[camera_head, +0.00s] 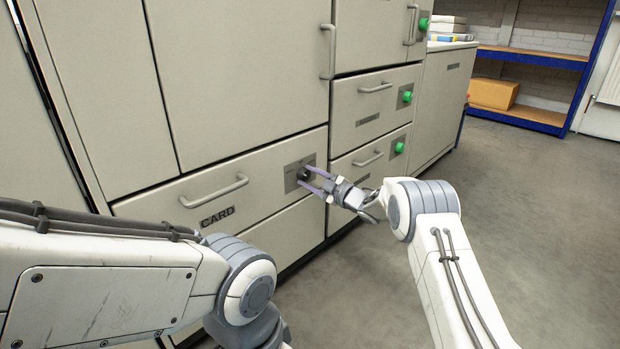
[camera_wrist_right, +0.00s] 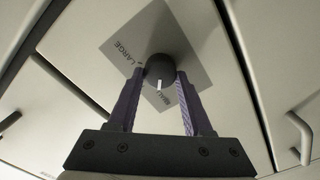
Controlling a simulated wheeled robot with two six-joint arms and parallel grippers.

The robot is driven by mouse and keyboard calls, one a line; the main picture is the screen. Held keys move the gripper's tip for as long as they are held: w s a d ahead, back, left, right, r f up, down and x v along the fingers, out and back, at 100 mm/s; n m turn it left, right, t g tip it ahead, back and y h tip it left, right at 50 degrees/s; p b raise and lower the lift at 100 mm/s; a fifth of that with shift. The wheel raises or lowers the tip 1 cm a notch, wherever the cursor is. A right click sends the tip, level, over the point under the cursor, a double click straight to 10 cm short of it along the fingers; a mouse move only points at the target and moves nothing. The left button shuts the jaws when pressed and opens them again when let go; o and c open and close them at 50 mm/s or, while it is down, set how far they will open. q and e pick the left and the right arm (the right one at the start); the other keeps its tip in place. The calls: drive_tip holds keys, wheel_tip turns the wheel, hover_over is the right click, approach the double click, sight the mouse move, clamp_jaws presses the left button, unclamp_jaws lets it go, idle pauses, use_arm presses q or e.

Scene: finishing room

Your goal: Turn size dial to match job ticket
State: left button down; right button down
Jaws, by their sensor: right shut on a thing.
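The size dial (camera_wrist_right: 159,69) is a round black knob on a grey square plate (camera_wrist_right: 125,38) on the drawer marked CARD; the plate also shows in the head view (camera_head: 291,177). The plate reads LARGE at upper left in the wrist view, and a partly hidden word, seemingly SMALL, just below the dial. The dial's white mark points down toward that lower word. My right gripper (camera_wrist_right: 160,85) is shut on the dial, with a purple finger on each side; it also shows in the head view (camera_head: 311,179). My left gripper is out of view. No job ticket is visible.
The CARD drawer has a bar handle (camera_head: 214,190) left of the dial. Drawers with green knobs (camera_head: 407,96) stand to the right, with a counter (camera_head: 452,44) bearing stacked items beyond. Blue-framed shelves (camera_head: 540,58) hold a cardboard box (camera_head: 494,93). The floor at right is clear.

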idle(0.5)
drive_tip(key=shift+c, duration=1.6)
unclamp_jaws()
drive_tip(key=shift+s+d+r+p, duration=0.1)
drive_tip(key=shift+s+d+p, duration=0.25)
drive_tip(key=shift+d+p, duration=0.05)
drive_tip(key=p+v, duration=0.4)
drive_tip(key=v, duration=0.5)
drive_tip(key=shift+s, duration=0.2)
